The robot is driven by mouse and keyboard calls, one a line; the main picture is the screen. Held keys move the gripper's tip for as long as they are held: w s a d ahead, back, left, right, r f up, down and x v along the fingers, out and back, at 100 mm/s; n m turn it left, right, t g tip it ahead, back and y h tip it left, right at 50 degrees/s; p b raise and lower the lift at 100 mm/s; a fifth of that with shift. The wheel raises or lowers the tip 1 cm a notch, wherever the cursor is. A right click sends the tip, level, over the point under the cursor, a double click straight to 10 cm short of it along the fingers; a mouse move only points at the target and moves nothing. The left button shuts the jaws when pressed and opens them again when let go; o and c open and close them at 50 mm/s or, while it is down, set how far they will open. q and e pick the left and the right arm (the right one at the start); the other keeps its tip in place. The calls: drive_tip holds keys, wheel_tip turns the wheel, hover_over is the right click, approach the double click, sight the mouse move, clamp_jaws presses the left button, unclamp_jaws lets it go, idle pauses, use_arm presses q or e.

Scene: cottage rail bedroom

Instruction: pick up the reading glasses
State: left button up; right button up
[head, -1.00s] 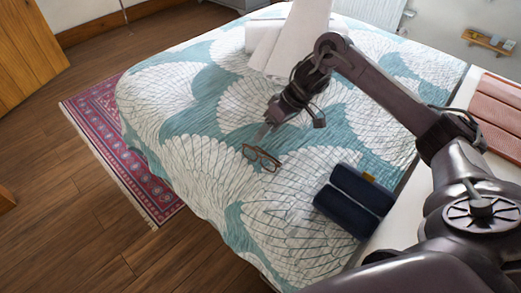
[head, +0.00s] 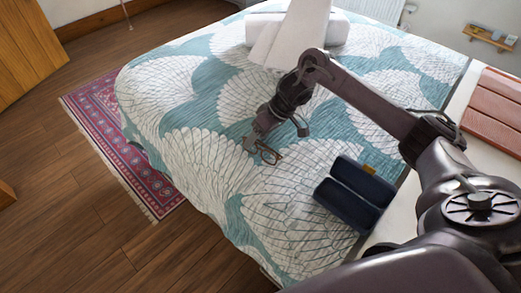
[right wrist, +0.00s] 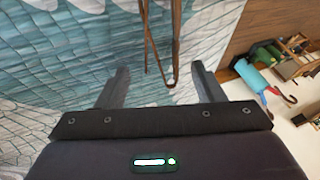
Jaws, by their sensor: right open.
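The reading glasses (head: 270,154) have thin brown frames and lie on the patterned bed cover. My right gripper (head: 254,142) is open and low over the bed, right at the glasses. In the right wrist view the glasses (right wrist: 172,55) reach down between the two open fingers (right wrist: 160,70), apart from both. Only part of the frame shows there, cut off by the top edge. My left gripper does not show.
A dark blue open case (head: 354,192) lies on the bed to the right of the glasses. White folded towels (head: 297,35) lie farther back. The bed left of the glasses is clear. A red rug (head: 110,130) lies on the floor.

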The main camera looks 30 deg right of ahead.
drive_tip(key=shift+f+p, duration=0.25)
drive_tip(key=shift+p, duration=0.1)
idle(0.3)
drive_tip(key=shift+c, duration=0.3)
drive_tip(key=c, duration=1)
